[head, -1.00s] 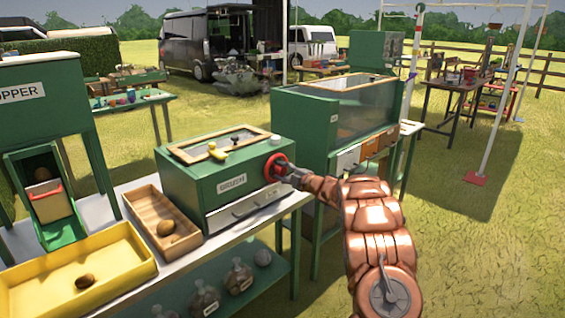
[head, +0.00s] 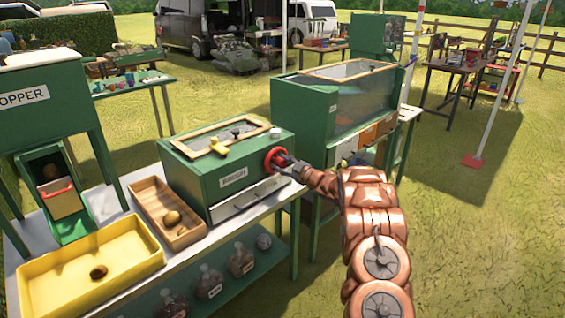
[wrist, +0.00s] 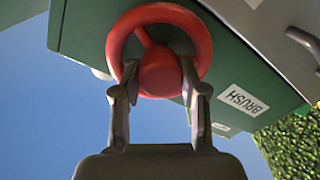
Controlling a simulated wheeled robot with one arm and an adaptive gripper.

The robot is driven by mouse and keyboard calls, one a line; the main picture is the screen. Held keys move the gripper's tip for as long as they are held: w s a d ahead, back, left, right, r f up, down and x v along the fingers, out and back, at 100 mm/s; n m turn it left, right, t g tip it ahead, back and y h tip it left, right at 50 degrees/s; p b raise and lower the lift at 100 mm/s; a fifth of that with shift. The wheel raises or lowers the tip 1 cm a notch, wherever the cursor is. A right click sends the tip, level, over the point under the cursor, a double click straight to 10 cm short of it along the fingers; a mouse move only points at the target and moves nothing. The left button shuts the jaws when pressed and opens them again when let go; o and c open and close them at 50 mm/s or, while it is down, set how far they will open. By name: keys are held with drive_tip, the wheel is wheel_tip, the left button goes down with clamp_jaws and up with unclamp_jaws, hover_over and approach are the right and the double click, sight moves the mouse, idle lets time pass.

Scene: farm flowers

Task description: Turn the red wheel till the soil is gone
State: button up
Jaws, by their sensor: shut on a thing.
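The red wheel (head: 276,159) is on the right end of a green box (head: 205,187) with a label on its front. In the wrist view the wheel (wrist: 160,73) fills the upper middle, beside a label reading BRUSH. My gripper (head: 287,161) is at the wheel. Its two fingers (wrist: 159,90) are shut on the wheel, one on each side of its red centre. Brown lumps lie in the wooden tray (head: 140,190) and the yellow tray (head: 45,277). I cannot tell from here whether soil is inside the box.
A green hopper (head: 50,100) stands at the left. A larger green cabinet with a clear front (head: 340,105) stands just behind the wheel and my arm. Glass jars (head: 208,283) stand on the lower shelf. Open grass (head: 480,240) lies to the right.

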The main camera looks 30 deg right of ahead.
idle(0.4)
drive_tip(key=o, duration=1.1)
drive_tip(key=shift+o, duration=0.2)
drive_tip(key=v, duration=1.2)
